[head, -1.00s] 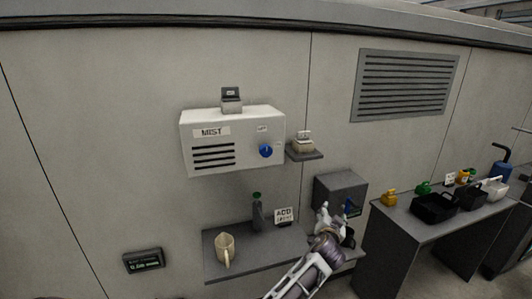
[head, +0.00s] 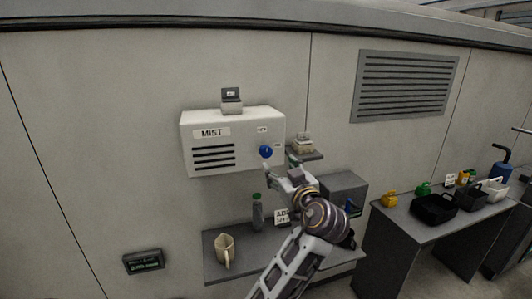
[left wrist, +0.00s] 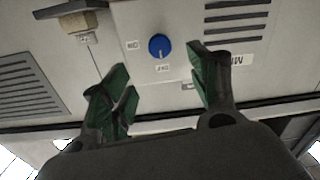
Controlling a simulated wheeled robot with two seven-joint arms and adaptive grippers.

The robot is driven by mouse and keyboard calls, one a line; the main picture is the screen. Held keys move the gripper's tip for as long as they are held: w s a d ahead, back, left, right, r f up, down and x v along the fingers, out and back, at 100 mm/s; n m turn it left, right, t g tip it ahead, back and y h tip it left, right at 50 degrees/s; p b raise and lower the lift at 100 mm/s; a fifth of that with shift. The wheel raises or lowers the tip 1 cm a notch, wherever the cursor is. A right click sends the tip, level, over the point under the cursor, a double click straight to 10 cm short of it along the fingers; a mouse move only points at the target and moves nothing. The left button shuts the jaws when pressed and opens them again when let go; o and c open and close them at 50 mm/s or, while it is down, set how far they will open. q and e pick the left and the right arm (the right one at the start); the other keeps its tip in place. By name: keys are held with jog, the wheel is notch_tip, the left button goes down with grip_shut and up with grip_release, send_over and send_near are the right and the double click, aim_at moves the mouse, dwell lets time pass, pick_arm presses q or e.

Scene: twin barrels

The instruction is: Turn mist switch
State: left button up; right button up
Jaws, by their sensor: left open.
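The mist switch is a round blue knob (head: 265,151) on the front of a white wall box (head: 235,142) marked MIST. The knob also shows in the left wrist view (left wrist: 159,46), between and beyond my fingers, with small ON and OFF labels beside it. My left gripper (head: 272,172) is just below the knob in the head view. In the left wrist view the gripper (left wrist: 160,85) is open, its green-padded fingers spread apart with nothing between them. I cannot tell from the frames whether a fingertip touches the knob. My right gripper is not in view.
A small wall shelf (head: 312,155) with a pale object sits right of the box. A lower shelf (head: 238,262) holds a beige jug (head: 225,247) and a bottle (head: 257,212). A grey box (head: 345,190) is behind my arm.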

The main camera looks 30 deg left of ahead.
aim_at(267, 152)
pick_arm(q)
jog(key=shift+w+a, duration=0.1)
dwell(0.3)
jog(key=p+x, duration=0.4)
jog(key=x, duration=0.8)
jog(key=shift+a, duration=0.1)
jog(key=shift+w+a+p, duration=0.35)
jog(key=shift+w+a, duration=0.15)
jog(key=shift+a, duration=0.05)
jog(key=shift+c, duration=0.2)
jog(key=shift+f, duration=0.1)
jog(key=c, duration=1)
